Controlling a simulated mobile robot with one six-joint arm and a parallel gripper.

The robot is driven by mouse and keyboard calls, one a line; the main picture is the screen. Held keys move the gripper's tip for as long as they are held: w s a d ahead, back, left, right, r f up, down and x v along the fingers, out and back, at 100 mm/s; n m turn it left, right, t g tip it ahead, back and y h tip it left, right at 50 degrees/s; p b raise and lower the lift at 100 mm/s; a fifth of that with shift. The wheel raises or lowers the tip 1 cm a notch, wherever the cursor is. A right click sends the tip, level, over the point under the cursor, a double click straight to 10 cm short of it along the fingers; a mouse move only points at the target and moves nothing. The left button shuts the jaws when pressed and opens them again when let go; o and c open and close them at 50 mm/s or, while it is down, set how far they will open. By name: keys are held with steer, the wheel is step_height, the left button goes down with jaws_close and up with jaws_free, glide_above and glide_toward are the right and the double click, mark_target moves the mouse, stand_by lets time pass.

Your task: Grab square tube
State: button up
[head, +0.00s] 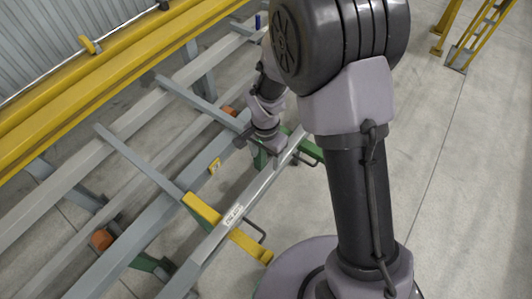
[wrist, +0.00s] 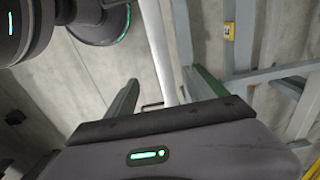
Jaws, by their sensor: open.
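The square tube (head: 212,240) is a long pale grey bar with a white label, lying diagonally along the near side of the runout table in the head view. My gripper (head: 274,150) is over the far part of the tube; its fingertips are hard to make out there. In the wrist view my gripper (wrist: 164,80) is open, one finger on each side of the tube (wrist: 158,40). The tube appears as a light strip between the fingers. I cannot tell whether the fingers are level with the tube or above it, or whether they touch it.
The runout table has grey cross arms (head: 140,160) and long grey rails. A yellow bracket (head: 203,208) lies across the tube's line, and a small yellow tag (wrist: 229,31) shows right of the fingers. A yellow beam (head: 90,75) runs behind.

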steer(key=b, duration=0.2)
glide_above(266, 174)
steer(key=s, duration=0.1)
step_height(266, 174, down, 8)
steer(key=shift+s+f, duration=0.15)
steer(key=shift+f, duration=0.05)
steer(key=f+b, duration=0.1)
steer(key=f, duration=0.1)
steer(key=w+f+b, duration=0.1)
steer(key=f, duration=0.2)
steer(key=shift+w+f+b, duration=0.1)
steer(key=shift+f+b, duration=0.1)
steer(key=shift+b, duration=0.1)
steer(key=shift+r, duration=0.15)
steer(key=shift+c, duration=0.6)
jaws_close()
